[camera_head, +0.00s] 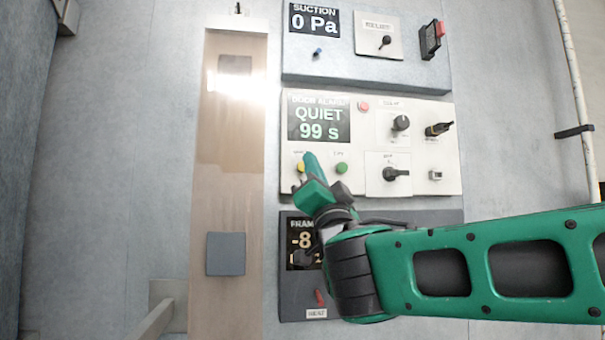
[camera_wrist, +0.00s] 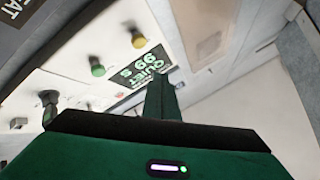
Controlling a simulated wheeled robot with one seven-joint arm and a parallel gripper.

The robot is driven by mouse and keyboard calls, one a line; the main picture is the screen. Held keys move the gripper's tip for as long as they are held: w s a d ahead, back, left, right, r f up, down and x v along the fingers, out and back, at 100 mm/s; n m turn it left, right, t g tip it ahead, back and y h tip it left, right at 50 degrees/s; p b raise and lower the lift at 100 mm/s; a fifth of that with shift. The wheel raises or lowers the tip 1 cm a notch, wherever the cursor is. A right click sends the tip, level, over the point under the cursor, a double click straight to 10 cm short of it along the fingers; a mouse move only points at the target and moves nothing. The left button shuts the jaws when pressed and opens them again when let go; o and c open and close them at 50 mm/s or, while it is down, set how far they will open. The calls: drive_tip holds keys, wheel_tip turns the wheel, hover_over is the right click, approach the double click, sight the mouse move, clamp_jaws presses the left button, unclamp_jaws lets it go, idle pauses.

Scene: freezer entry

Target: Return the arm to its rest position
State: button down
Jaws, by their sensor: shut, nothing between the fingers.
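My gripper (camera_head: 311,168) is green and shut, with nothing between its fingers. In the head view its tip lies over the lower left of the white door alarm panel (camera_head: 370,112), between a yellow button (camera_head: 300,167) and a green button (camera_head: 342,168). I cannot tell whether it touches the panel. My green arm reaches in from the right and hides part of the lower dark panel (camera_head: 296,222).
The alarm display (camera_head: 319,120) reads QUIET, 99 s. Above it, the suction panel (camera_head: 365,72) reads 0 Pa. A brown vertical strip (camera_head: 229,190) and bare wall lie left. A pipe (camera_head: 572,70) runs at the right.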

idle(0.7)
drive_tip(key=w+d+f+g+h, duration=0.3)
drive_tip(key=d+f, duration=0.2)
drive_tip(key=f, duration=0.4)
drive_tip(key=w+d+f+g+h, duration=0.2)
drive_tip(key=w+d+f+g, duration=0.3)
drive_tip(key=f, duration=0.4)
drive_tip(key=s+d+f+n+g, duration=0.1)
drive_tip(key=s+d+f+g, duration=0.15)
drive_tip(key=f, duration=0.35)
drive_tip(key=s+d+f+g+h, duration=0.1)
drive_tip(key=s+d+f, duration=0.1)
drive_tip(key=d+f, duration=0.35)
drive_tip(key=s+d+f+n+g, duration=0.1)
drive_tip(key=s+d+f+g, duration=0.1)
drive_tip(key=f, duration=0.6)
drive_tip(key=s+d+f+n+g, duration=0.35)
drive_tip(key=s+f+g, duration=0.45)
drive_tip(key=s+f, duration=0.85)
drive_tip(key=s+d+f+m+g, duration=0.1)
drive_tip(key=s+d+m+g, duration=0.1)
drive_tip(key=s+d, duration=0.3)
drive_tip(key=s+d+m+g, duration=0.3)
drive_tip(key=s+d+m, duration=0.2)
drive_tip(key=s, duration=0.8)
drive_tip(key=shift+s+d+f+y, duration=0.2)
drive_tip(key=shift+d+f+y, duration=0.15)
drive_tip(key=shift+d, duration=0.45)
